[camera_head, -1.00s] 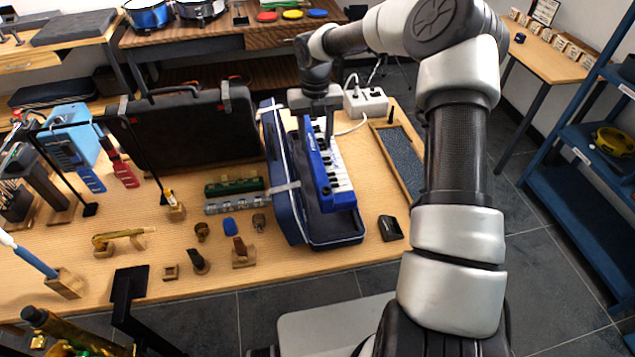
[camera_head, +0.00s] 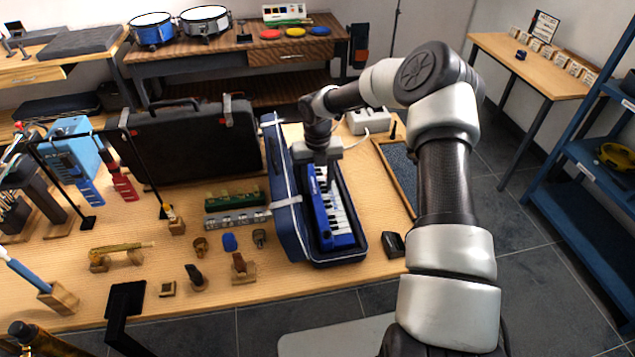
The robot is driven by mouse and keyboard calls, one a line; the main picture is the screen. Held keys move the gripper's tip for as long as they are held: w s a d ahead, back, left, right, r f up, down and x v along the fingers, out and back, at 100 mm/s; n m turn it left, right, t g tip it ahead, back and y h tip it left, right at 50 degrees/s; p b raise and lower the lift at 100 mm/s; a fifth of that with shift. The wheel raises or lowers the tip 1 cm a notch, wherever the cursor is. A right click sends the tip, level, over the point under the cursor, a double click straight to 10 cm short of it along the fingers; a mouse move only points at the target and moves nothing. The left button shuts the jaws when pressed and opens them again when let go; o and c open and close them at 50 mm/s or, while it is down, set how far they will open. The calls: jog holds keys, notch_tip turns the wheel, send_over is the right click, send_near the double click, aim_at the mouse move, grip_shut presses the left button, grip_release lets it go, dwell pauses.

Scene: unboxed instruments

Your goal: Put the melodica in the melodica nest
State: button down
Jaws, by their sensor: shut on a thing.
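The melodica (camera_head: 335,215) is blue with white and black keys. It lies lengthwise within the outline of an open dark blue case (camera_head: 350,256), whose lined hollow looks like the melodica nest. The case lid (camera_head: 287,205) stands up on the left side. My gripper (camera_head: 322,162) is at the far end of the melodica, over the case, and is shut on it. The fingertips are hidden by the gripper body and the melodica. I cannot tell whether the melodica touches the bottom of the nest.
Harmonicas (camera_head: 236,192) and small mouthpieces on stands lie left of the blue case. A dark mat in a wooden tray (camera_head: 398,170) and a small black block (camera_head: 393,244) are to the right. A white power box (camera_head: 368,120) is behind.

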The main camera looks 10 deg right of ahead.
aim_at(318, 185)
jog(key=c, duration=1)
grip_release()
notch_tip(318, 185, up, 12)
jog(key=shift+r+p, duration=0.1)
jog(key=shift+p, duration=0.2)
